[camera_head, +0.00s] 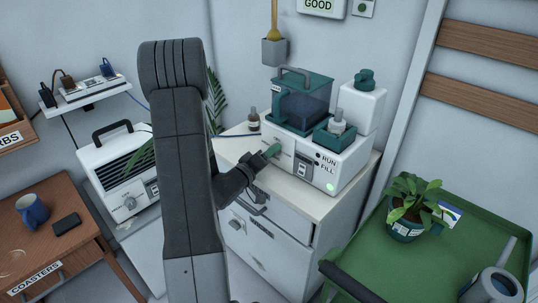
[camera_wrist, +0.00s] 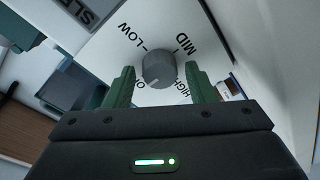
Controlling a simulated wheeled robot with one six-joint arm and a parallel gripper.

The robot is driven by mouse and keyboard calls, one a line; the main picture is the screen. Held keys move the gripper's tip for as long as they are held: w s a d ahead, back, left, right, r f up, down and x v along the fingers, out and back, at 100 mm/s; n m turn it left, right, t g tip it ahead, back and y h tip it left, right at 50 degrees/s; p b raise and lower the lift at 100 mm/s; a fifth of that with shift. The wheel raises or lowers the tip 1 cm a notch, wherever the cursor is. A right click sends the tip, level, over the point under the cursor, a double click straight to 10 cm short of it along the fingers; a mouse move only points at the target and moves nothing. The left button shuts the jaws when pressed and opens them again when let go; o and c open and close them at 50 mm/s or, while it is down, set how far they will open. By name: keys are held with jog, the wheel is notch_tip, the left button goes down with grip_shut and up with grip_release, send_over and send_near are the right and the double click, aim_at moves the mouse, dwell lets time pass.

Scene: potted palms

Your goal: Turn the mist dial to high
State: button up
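The mist dial (camera_wrist: 158,69) is a round grey knob on a white panel, with OFF, LOW, MID and HIGH printed around it. A pale mark shows on its lower part, toward the partly covered OFF label. My gripper (camera_wrist: 160,88) is open, with one green fingertip on each side of the dial and a small gap at each. In the head view my gripper (camera_head: 271,151) is at the left front of the white mist machine (camera_head: 345,161), which has a dark teal tank (camera_head: 300,103). The dial is hidden there.
A green cart (camera_head: 450,250) with a potted plant (camera_head: 408,218) and watering can (camera_head: 492,287) is at right.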

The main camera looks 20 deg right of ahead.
jog(key=c, duration=0.8)
jog(key=shift+f+b, duration=0.1)
jog(key=shift+b, duration=0.2)
